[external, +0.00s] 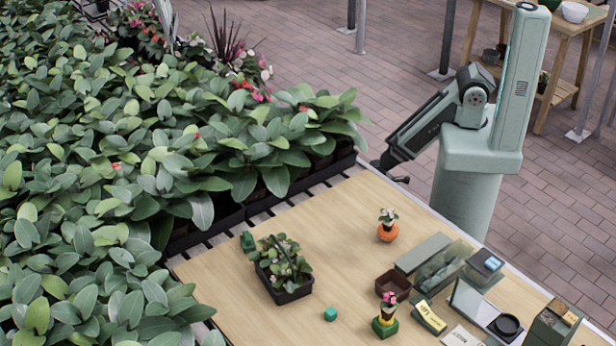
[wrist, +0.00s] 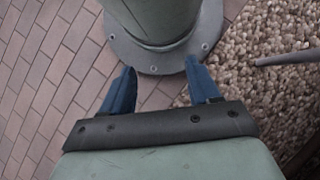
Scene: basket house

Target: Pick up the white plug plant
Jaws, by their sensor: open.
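A small plug plant with white flowers and dark leaves (external: 388,215) stands upright in an orange holder (external: 388,234) on the wooden table. My gripper (external: 393,172) is at the table's far edge in the external view, partly hidden by the arm, up and away from the plant. In the wrist view my gripper (wrist: 160,82) shows two blue fingers spread apart with nothing between them. No plant shows in the wrist view, only paving, gravel and my base.
A pink-flowered plant (external: 389,300) stands in a yellow and green holder. Dense leafy plants (external: 130,150) fill the left. The table around the orange holder is mostly clear.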

